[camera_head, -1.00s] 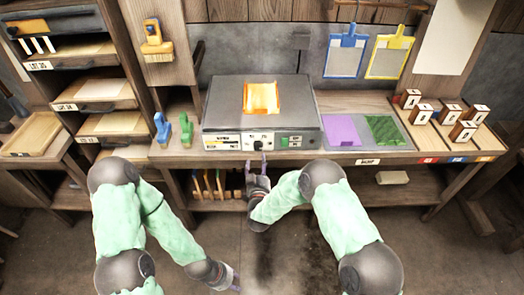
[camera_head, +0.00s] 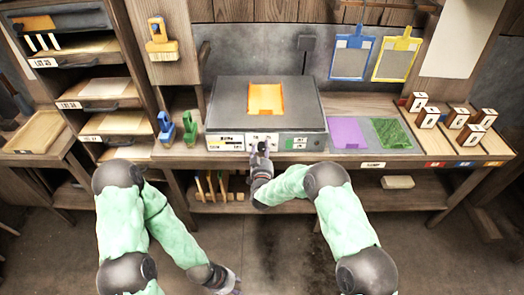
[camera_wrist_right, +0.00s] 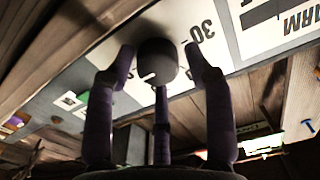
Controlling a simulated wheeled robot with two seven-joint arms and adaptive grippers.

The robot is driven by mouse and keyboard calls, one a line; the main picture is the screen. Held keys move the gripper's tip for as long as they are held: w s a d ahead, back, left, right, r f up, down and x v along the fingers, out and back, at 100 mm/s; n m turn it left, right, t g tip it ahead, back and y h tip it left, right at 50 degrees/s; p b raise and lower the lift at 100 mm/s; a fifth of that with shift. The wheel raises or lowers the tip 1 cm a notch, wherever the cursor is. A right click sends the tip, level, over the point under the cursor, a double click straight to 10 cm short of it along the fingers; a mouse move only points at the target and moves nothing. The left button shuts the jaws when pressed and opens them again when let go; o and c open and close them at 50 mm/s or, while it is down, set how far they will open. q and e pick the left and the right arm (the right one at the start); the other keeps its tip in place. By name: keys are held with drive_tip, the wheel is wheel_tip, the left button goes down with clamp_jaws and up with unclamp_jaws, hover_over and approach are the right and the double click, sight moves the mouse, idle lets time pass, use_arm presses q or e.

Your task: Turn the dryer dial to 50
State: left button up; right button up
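The dryer (camera_head: 312,96) is a grey box with an orange sheet on top and a white label panel on its front. Its dark round dial (camera_wrist_right: 157,60) shows in the right wrist view, with a short white mark on its lower left edge and a printed 30 (camera_wrist_right: 200,32) to its upper right. My right gripper (camera_head: 262,150) is at the dryer's front. Its purple fingers (camera_wrist_right: 160,58) stand on both sides of the dial, with visible gaps, and a third finger is below it. My left gripper (camera_head: 230,284) hangs low at the bottom, its fingers unclear.
A purple sheet (camera_head: 347,132) and a green sheet (camera_head: 391,132) lie right of the dryer, with several wooden blocks beyond. Blue and green small holders (camera_head: 189,127) stand to its left. Brushes (camera_head: 210,186) stand on the shelf below.

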drive_tip(key=c, duration=0.6)
drive_tip(key=shift+r, duration=0.1)
drive_tip(key=shift+c, duration=0.2)
drive_tip(key=n, duration=0.5)
drive_tip(key=shift+w+a+r+n+b, duration=0.1)
drive_tip(key=shift+r+n+b, duration=0.1)
drive_tip(key=shift+n+b, duration=0.15)
drive_tip(key=n, duration=0.6)
drive_tip(key=shift+a, duration=0.1)
drive_tip(key=n, duration=0.6)
drive_tip(key=shift+a+n+p, duration=0.1)
drive_tip(key=shift+n+p, duration=0.2)
drive_tip(key=shift+n, duration=0.05)
drive_tip(key=n, duration=0.3)
drive_tip(key=shift+f, duration=0.15)
drive_tip(key=shift+f+n+p, duration=0.15)
drive_tip(key=shift+n+p, duration=0.15)
drive_tip(key=shift+n, duration=0.9)
drive_tip(key=shift+f, duration=0.1)
